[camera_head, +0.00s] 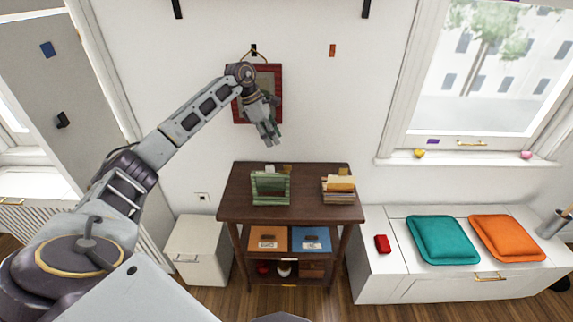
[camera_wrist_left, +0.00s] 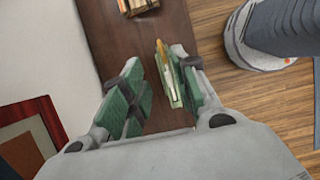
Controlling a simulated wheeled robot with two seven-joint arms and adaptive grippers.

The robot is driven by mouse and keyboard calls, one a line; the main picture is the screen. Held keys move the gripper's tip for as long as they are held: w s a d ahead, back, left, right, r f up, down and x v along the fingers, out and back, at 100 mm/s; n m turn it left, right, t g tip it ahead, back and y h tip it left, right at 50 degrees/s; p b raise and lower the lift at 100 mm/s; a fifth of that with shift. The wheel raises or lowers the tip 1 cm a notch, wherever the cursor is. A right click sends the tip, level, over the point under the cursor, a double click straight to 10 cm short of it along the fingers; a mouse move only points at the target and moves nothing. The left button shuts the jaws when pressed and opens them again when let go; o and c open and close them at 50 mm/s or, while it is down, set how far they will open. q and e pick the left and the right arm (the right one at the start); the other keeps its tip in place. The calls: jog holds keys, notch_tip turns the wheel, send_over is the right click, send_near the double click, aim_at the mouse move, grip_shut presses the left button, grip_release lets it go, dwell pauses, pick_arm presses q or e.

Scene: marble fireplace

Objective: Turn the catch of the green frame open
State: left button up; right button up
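The green frame (camera_head: 270,188) stands upright on the dark wooden table (camera_head: 235,209). A small brass-coloured piece (camera_head: 287,168) shows at its top right; I cannot tell whether it is the catch. My left gripper (camera_head: 271,138) is above the frame, in front of the wall, fingers pointing down. In the left wrist view its fingers (camera_wrist_left: 158,88) are spread and hold nothing. The frame shows edge-on there (camera_wrist_left: 172,88), below and close to the right finger, with a brass-coloured strip (camera_wrist_left: 162,50) along it. My right gripper is not in view.
A stack of books or papers (camera_head: 339,190) lies on the table right of the frame. A red picture (camera_head: 243,108) hangs on the wall behind my left gripper. A white bench with teal (camera_head: 443,240) and orange (camera_head: 506,238) cushions stands at right.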

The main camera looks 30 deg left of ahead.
aim_at(285, 169)
pick_arm(q)
jog(key=p+x, duration=0.2)
jog(key=x, duration=1.1)
jog(key=shift+w, duration=0.15)
grip_shut()
